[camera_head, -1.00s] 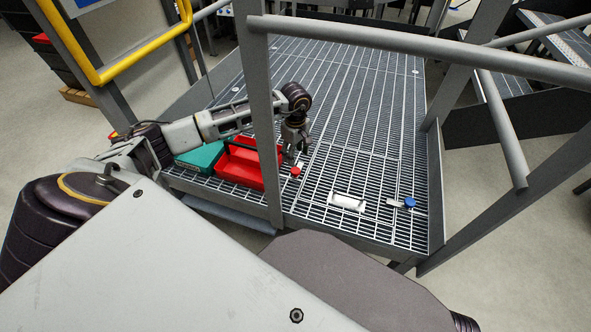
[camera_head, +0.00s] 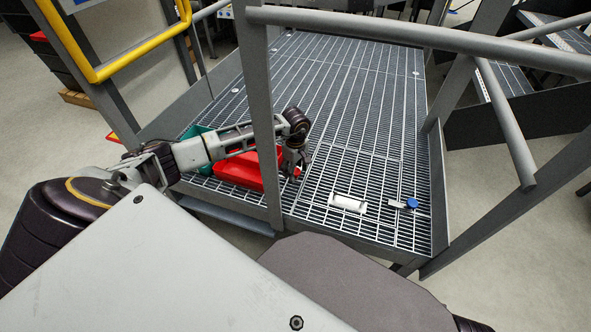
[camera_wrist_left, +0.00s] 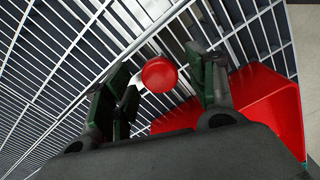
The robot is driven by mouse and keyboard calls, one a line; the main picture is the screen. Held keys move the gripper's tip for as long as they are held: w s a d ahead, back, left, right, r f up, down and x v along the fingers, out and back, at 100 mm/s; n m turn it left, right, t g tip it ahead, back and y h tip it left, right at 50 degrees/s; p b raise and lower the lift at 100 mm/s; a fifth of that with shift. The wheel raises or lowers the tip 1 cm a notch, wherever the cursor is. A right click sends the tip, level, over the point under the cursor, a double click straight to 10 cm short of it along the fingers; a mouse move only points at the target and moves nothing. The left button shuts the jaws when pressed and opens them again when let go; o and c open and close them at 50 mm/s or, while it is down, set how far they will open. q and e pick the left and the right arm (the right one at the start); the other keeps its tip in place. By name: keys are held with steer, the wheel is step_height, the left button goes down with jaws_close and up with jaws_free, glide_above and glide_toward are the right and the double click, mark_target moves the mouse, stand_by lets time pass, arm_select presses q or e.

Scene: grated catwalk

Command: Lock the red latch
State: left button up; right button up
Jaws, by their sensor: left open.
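The red latch (camera_wrist_left: 159,75) shows in the left wrist view as a round red knob over the grating. It sits between the two fingers of my left gripper (camera_wrist_left: 162,85), which is open with a gap on each side of the knob. In the head view the red latch (camera_head: 297,171) is a small red spot beside the tip of my left gripper (camera_head: 294,170), which points down at the grating. The latch's lower part is hidden. My right gripper is not in view.
A red bin (camera_head: 238,172) stands on the grating just left of my gripper, with a teal bin (camera_head: 192,136) beyond it. A white cylinder (camera_head: 347,203) and a blue-knobbed latch (camera_head: 411,203) are at the right. A grey rail post (camera_head: 262,120) stands in front.

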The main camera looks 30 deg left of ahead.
arm_select(q)
jaws_close()
stand_by(0.3)
